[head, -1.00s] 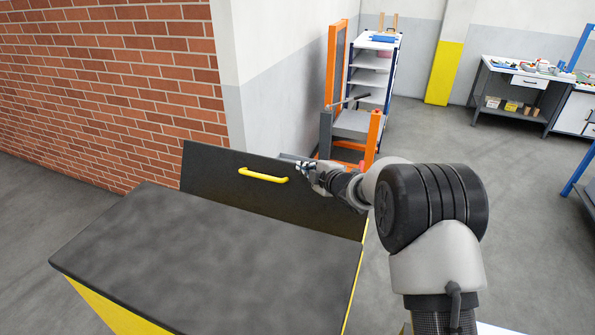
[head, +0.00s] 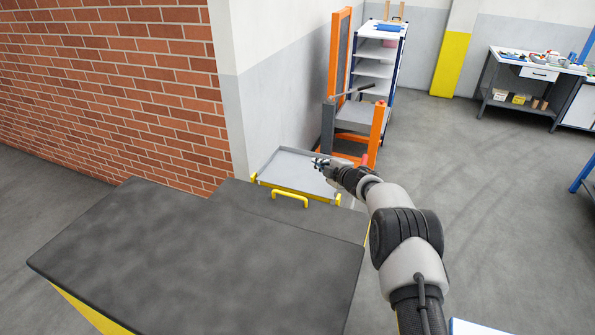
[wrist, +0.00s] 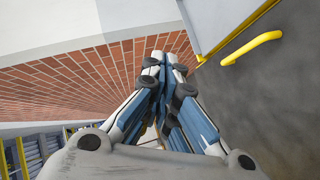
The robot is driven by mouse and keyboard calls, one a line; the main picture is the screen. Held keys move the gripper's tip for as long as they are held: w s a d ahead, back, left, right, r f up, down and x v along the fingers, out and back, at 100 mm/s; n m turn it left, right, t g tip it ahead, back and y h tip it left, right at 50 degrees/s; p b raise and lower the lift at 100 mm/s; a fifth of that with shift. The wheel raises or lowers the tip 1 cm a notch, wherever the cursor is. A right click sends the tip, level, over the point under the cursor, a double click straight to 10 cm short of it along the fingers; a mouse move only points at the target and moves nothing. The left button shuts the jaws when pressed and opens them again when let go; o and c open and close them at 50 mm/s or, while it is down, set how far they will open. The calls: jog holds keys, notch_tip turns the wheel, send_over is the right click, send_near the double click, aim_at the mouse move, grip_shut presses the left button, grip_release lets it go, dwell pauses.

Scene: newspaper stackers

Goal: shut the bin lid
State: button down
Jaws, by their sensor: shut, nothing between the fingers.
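The bin's dark lid (head: 255,205) lies low and close to flat, with a yellow handle (head: 290,197) near its far edge. I cannot tell whether it is fully down. The bin's large dark top (head: 190,255) is nearer to me and hides the lid's near edge. My gripper (head: 318,163) is shut and empty, above and beyond the handle, apart from it. In the wrist view, my gripper's fingertips (wrist: 165,65) are together, with the dark lid (wrist: 245,105) and yellow handle (wrist: 252,47) to their right.
A grey tray-like surface with yellow edging (head: 288,170) lies just past the lid. A brick wall (head: 110,80) stands at the left. An orange-framed stand (head: 378,135) and a white shelf rack (head: 375,70) are behind. Open floor (head: 480,190) lies to the right.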

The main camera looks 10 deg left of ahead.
jog(key=shift+w+f, duration=0.25)
jog(key=shift+f, duration=0.05)
jog(key=shift+d, duration=0.1)
jog(key=s+d+r+m+h+b, duration=0.3)
jog(key=s+d+r+m+h, duration=0.25)
jog(key=s+d+r, duration=0.5)
jog(key=s+d+r+m+h+b, duration=0.35)
jog(key=s+d+r+m, duration=0.35)
jog(key=s+d, duration=0.65)
jog(key=s+f+m+g+b, duration=0.2)
jog(key=s+f+m, duration=0.1)
jog(key=s, duration=0.9)
jog(key=s+d+f+m+g+b, duration=0.1)
jog(key=s+f+m+g, duration=0.1)
jog(key=s, duration=1)
jog(key=s+d+f+m+g+b, duration=0.1)
jog(key=s+f+m, duration=0.3)
jog(key=s, duration=0.9)
jog(key=shift+f+m+g+b, duration=0.35)
jog(key=shift+f+g+b, duration=0.25)
jog(key=shift+f+b, duration=0.25)
